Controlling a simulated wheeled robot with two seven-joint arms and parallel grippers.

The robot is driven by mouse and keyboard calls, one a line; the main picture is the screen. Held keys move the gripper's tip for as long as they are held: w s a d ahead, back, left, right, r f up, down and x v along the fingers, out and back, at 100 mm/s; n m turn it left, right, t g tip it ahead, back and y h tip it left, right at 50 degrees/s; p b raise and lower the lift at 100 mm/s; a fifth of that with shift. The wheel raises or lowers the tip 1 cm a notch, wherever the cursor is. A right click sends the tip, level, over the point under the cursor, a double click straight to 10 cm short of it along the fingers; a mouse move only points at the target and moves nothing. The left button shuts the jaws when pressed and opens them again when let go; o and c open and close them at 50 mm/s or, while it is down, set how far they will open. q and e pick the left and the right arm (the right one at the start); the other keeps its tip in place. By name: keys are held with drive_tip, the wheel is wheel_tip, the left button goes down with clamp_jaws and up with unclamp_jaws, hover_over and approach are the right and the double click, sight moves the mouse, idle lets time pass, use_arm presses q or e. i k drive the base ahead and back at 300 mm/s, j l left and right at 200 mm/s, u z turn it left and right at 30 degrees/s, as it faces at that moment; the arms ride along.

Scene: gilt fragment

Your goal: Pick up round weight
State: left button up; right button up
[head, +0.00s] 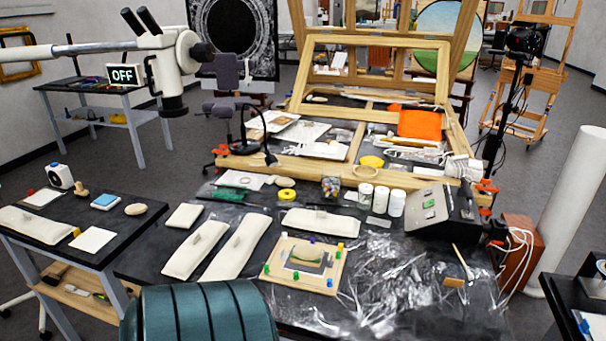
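I cannot tell for certain which thing is the round weight. A small rounded cream pad (136,209) lies on the left side table. A small rounded piece (307,252) sits on a grey square in the middle of a wooden board (275,272) with coloured pegs, on the main table. A yellow ring-shaped roll (286,195) lies farther back. Neither of my grippers shows in the head view.
Long cream sandbags (233,245) lie left of the board. Crumpled clear plastic (400,285) covers the table's right part. A grey control box (440,212) stands at right. A microscope head (172,60) hangs at upper left. A teal ribbed surface (200,312) fills the bottom left.

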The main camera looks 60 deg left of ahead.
sight(305, 251)
drive_tip(key=u, duration=2.1)
drive_tip(key=i+l, duration=0.2)
drive_tip(key=i, duration=0.35)
drive_tip(key=j+z, duration=0.1)
drive_tip(key=z, duration=0.3)
drive_tip(key=i, duration=0.05)
